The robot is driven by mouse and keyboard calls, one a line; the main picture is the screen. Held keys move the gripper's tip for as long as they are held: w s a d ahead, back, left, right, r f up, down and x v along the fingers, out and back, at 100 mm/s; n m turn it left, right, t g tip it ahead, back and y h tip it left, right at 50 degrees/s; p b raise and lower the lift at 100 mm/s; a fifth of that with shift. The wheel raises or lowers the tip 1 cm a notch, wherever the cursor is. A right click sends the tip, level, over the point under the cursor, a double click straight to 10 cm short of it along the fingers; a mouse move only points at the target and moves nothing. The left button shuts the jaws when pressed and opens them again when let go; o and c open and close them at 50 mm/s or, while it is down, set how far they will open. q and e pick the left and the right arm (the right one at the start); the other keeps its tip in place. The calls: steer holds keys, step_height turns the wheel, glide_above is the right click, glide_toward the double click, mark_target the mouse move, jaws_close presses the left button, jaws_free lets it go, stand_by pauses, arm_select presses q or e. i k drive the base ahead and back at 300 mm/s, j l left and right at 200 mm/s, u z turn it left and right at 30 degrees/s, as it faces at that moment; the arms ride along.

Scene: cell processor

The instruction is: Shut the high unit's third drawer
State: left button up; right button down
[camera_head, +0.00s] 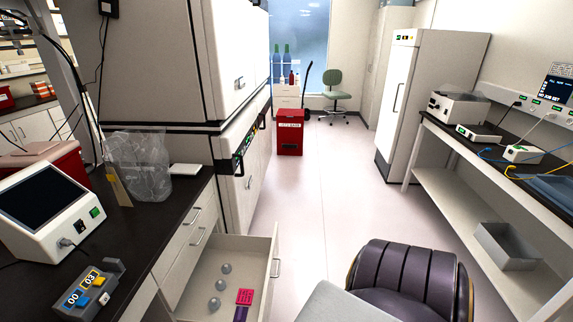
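A white drawer (262,262) stands pulled open from the white cabinet unit (168,258) under the black counter at lower left. Its front panel faces right and carries a metal handle (277,268). Inside lie several small grey round things (221,285), a pink item (244,297) and a purple item (240,314) cut by the picture edge. I cannot tell the drawer's number from here. Neither of my grippers is in view.
A dark ribbed rounded shape (405,275) and a pale grey panel fill the bottom centre, close to the open drawer's right. The aisle floor (315,190) is clear. A red bin (289,135) stands beyond. A workbench (490,155) runs along the right.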

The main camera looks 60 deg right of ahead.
mark_target(253, 260)
steer(key=z, duration=0.4)
steer(key=k+z, duration=0.1)
steer(key=z, duration=0.25)
steer(key=l+z, duration=0.1)
steer(key=z, duration=0.65)
steer(key=k+l, duration=0.05)
steer(key=l, duration=0.05)
